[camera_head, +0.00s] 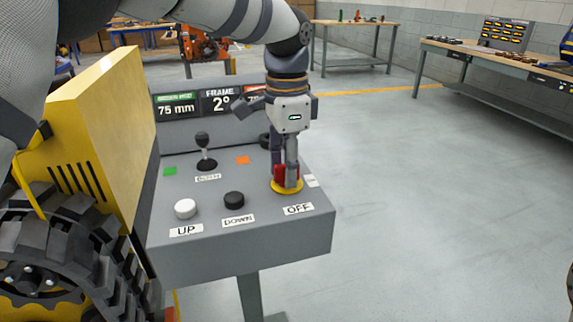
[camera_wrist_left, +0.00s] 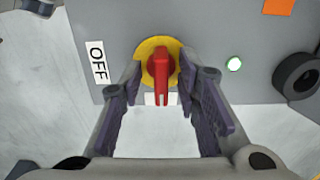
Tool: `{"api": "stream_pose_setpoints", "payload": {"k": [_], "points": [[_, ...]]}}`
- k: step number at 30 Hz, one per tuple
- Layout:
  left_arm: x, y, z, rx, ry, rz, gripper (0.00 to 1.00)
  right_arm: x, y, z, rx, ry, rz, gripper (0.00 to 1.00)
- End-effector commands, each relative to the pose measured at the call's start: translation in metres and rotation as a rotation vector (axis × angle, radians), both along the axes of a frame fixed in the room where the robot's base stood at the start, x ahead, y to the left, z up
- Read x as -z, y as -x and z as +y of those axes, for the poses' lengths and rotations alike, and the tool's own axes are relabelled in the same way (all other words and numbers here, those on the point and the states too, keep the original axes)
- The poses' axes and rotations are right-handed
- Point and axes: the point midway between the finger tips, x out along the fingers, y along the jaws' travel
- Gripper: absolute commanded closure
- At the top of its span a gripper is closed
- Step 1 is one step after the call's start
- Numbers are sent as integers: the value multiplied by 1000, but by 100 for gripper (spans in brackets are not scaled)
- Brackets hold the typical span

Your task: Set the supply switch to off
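The supply switch (camera_head: 287,184) is a red rotary handle on a yellow round plate, at the right end of the grey console. In the left wrist view, the red handle (camera_wrist_left: 160,78) points down the picture, toward a white label mostly hidden behind it. The OFF label (camera_wrist_left: 97,62) lies to its left there; in the head view the OFF label (camera_head: 298,209) is in front of the switch. My left gripper (camera_head: 285,180) reaches down over the switch. In the wrist view its fingers (camera_wrist_left: 163,104) stand apart on both sides of the handle, with gaps visible. My right gripper is not seen.
The console (camera_head: 240,250) also carries a black lever (camera_head: 205,150), a white UP button (camera_head: 185,208) and a black DOWN button (camera_head: 234,200). Floor is clear to the right.

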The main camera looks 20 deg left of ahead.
Motion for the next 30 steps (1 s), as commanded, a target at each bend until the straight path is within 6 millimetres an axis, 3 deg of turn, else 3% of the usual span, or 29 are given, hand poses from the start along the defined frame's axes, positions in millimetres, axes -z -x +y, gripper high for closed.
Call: {"api": "stream_pose_setpoints", "payload": {"k": [6, 10, 22, 30], "points": [[0, 0, 0, 0, 0, 0, 72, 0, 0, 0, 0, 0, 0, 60], [0, 0, 0, 0, 0, 0, 100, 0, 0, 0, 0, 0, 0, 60], [-1, 0, 0, -30, -1, -2, 100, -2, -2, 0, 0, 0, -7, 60], [-3, 0, 0, -194, -2, -6, 100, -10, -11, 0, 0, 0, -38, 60]]}}
